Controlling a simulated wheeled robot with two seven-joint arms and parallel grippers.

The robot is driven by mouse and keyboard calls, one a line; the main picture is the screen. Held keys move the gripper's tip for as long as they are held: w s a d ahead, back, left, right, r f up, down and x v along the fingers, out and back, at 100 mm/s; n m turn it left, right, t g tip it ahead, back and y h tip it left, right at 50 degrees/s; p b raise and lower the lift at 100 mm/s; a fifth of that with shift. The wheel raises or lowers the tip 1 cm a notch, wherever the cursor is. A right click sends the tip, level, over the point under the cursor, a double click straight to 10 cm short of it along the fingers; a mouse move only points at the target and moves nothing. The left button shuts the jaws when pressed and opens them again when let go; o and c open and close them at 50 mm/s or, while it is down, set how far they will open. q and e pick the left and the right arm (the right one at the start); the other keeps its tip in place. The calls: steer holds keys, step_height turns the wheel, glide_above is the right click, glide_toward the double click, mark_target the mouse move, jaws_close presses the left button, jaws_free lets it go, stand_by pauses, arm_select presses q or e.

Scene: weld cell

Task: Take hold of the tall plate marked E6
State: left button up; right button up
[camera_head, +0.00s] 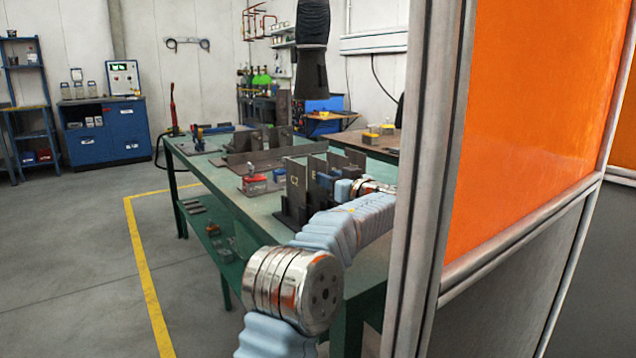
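Several upright grey plates stand in a dark rack (292,216) on the green table. The front plate (296,176) reads C2. A plate (319,168) behind it carries a mark I cannot read fully. More plates (355,158) stand farther right. I cannot make out E6 on any of them. My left arm, in a pale blue sleeve with silver joints, reaches in from the bottom and passes in front of the rack's right side. Its silver wrist part is next to the screen's post, and I cannot make out the fingers. My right gripper is not in view.
An orange screen (535,110) with a metal post (425,190) blocks the right side. The green table (226,192) also bears a red clamp-like item (255,182) and a long low plate (262,160). A black hose-like thing (312,55) hangs above. Floor at left is clear.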

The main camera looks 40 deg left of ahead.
mark_target(308, 169)
arm_select(q)
steer(key=p+x, duration=0.2)
steer(key=x, duration=0.3)
steer(key=shift+a+f, duration=0.1)
steer(key=shift+a, duration=0.05)
steer(key=shift+a+f, duration=0.1)
steer(key=shift+a, duration=0.15)
jaws_close()
stand_by(1.0)
